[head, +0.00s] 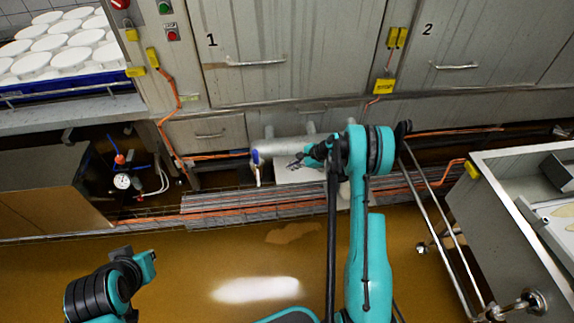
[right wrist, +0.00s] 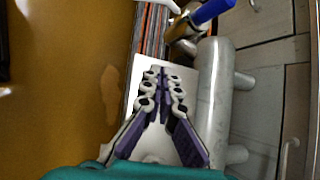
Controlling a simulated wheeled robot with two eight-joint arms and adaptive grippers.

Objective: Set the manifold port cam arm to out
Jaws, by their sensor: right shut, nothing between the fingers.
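The manifold is a grey horizontal pipe (head: 283,147) with short stubs, low along the wall in the head view. It also runs up the right wrist view (right wrist: 212,95). At its left end is a port with a blue part (head: 254,157) and a pale piece hanging below it. In the right wrist view a blue lever (right wrist: 212,10) sticks out beside a yellowish collar (right wrist: 181,27). I cannot tell the cam arm's setting. My right gripper (head: 293,165) is shut and empty, beside the pipe and apart from the blue lever.
A white plate (right wrist: 145,80) lies under my right gripper. Orange cables and a grey cable tray (head: 240,205) run along the wall. A steel table (head: 520,170) with rails stands right. A pressure gauge (head: 122,181) is at left. The brown floor is wet and open in front.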

